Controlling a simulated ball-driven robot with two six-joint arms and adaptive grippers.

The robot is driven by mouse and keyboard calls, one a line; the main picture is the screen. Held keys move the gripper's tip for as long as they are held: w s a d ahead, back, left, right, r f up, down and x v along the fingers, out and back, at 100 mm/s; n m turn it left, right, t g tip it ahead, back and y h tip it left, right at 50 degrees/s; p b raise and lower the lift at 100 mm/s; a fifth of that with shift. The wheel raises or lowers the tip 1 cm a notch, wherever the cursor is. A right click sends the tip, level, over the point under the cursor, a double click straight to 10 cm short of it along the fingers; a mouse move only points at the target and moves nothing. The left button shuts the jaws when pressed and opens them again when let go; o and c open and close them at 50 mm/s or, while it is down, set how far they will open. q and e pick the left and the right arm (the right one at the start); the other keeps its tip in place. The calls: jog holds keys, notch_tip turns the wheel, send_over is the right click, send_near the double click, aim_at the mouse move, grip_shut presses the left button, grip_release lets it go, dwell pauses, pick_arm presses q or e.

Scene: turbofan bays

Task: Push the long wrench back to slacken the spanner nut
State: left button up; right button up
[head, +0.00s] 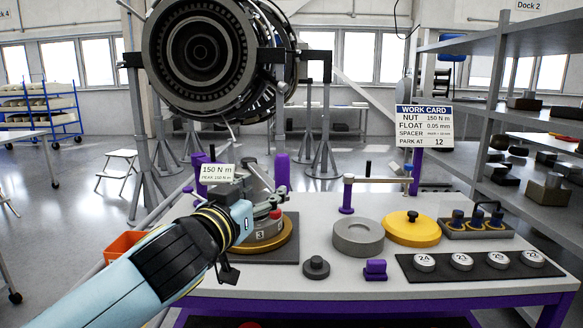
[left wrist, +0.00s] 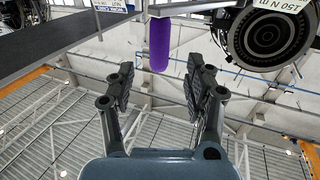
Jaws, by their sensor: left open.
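My left gripper (head: 278,200) reaches in from the left over the round grey fixture (head: 266,236) marked 3, which has a gold rim and sits on a dark pad. In the left wrist view, its two fingers (left wrist: 162,85) are spread, with nothing between the pads. A purple upright cylinder (head: 282,172) stands just beyond the gripper; a purple cylinder (left wrist: 160,42) also shows beyond the fingers in the left wrist view. I cannot tell whether it is the wrench's handle. A 150 N m readout (head: 217,173) is above the arm. The spanner nut and most of the wrench are hidden.
On the bench (head: 330,284) are a grey ring (head: 358,238), a yellow disc (head: 412,230), a black knob (head: 316,267), a purple block (head: 375,270) and a tray of numbered discs (head: 478,265). A work card (head: 424,118) stands behind. The engine (head: 203,50) hangs beyond.

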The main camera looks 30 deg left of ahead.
aim_at(279, 178)
pick_arm(q)
jog(key=w, duration=0.2)
jog(key=w+a+p, duration=0.1)
jog(key=w, duration=0.2)
jog(key=w+p, duration=0.1)
jog(key=w, duration=0.2)
jog(key=shift+a, duration=0.25)
jog(key=shift+w+a+f, duration=0.1)
jog(key=shift+w, duration=0.6)
jog(key=c, duration=1.1)
